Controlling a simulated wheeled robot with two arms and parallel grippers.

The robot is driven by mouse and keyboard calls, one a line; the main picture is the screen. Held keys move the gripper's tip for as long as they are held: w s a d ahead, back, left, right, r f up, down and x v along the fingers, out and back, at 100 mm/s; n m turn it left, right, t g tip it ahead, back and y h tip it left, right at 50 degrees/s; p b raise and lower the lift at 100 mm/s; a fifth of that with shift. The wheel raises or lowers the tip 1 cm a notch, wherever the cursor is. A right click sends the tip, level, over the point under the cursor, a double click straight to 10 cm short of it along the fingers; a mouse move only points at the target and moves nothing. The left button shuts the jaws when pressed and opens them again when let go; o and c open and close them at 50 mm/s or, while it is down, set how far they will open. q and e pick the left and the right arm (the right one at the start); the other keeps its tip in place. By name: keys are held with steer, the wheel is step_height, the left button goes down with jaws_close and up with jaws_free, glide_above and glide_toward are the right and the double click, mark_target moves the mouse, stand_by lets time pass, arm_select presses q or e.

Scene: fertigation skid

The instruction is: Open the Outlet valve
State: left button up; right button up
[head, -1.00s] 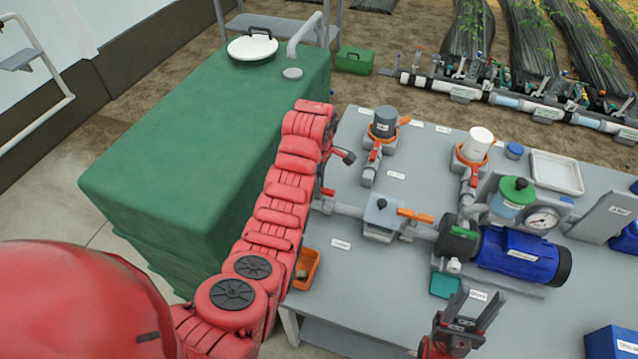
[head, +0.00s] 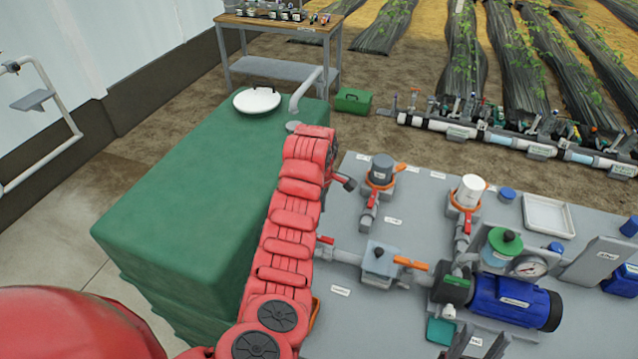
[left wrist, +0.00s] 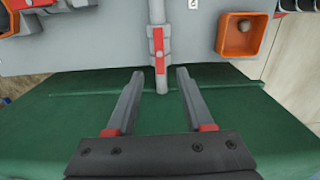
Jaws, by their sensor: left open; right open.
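A valve with a red handle sits on the grey pipe beside the green tank. It shows in the left wrist view (left wrist: 159,50), its handle in line with the pipe. In the head view the red handle (head: 326,240) shows just right of my left arm. The label (head: 340,290) near it is too small to read, so I cannot tell if this is the Outlet valve. My left gripper (left wrist: 160,72) is open and empty, its fingertips appearing either side of the pipe's lower end; contact is unclear. My right gripper (head: 478,347) is open at the bottom edge, mostly cut off.
The green tank (head: 190,210) fills the left. An orange tray (left wrist: 243,36) lies beside the pipe.

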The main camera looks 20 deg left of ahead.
arm_select(q)
step_height(320, 180, up, 8)
stand_by(0.4)
steer(key=shift+f, duration=0.1)
